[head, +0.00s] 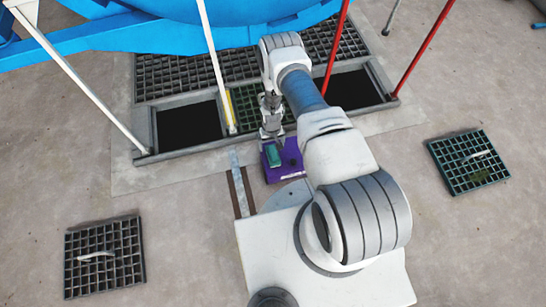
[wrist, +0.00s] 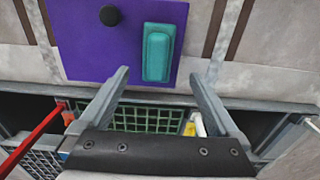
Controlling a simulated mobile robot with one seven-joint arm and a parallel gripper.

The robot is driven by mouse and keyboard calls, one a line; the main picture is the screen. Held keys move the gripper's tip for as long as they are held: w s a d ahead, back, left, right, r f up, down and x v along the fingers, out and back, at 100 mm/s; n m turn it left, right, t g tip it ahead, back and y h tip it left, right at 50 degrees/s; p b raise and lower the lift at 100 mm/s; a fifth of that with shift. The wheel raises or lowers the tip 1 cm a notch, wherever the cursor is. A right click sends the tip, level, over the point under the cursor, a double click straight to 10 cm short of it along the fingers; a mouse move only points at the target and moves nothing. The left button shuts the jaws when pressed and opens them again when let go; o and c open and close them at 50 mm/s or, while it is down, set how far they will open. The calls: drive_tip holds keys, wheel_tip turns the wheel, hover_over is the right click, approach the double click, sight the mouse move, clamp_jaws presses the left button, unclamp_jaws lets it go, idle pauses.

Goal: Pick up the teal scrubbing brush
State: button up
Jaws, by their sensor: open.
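The teal scrubbing brush (wrist: 158,52) lies on a purple mat (wrist: 84,55) in the wrist view, beyond my fingertips and a little toward the right one. In the head view the brush (head: 272,156) shows small on the mat (head: 276,175), just below my gripper (head: 272,138). In the wrist view my gripper (wrist: 160,76) is open, with nothing between its two grey fingers. The fingertips appear apart from the brush. In the head view, part of the mat is hidden by my arm.
A small black round object (wrist: 110,15) is on the mat left of the brush. Dark open pits (head: 188,125) lie behind the mat, beside a green grate (head: 247,104). Loose grates (head: 103,270) (head: 468,172) lie on the floor. Red (head: 424,45) and white poles slant under a blue vessel (head: 170,30).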

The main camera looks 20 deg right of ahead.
sight(273, 152)
wheel_tip(273, 152, down, 2)
drive_tip(key=shift+f+b, duration=0.2)
drive_tip(key=shift+b, duration=0.1)
drive_tip(key=f+b, duration=0.1)
drive_tip(key=f, duration=0.2)
drive_tip(key=f+b, duration=0.1)
drive_tip(key=f, duration=0.1)
drive_tip(key=shift+s+d+f+b, duration=0.1)
drive_tip(key=shift+s+d+b, duration=0.15)
drive_tip(key=shift+b, duration=0.1)
drive_tip(key=c, duration=1.5)
drive_tip(key=shift+c, duration=0.2)
drive_tip(key=shift+r, duration=0.2)
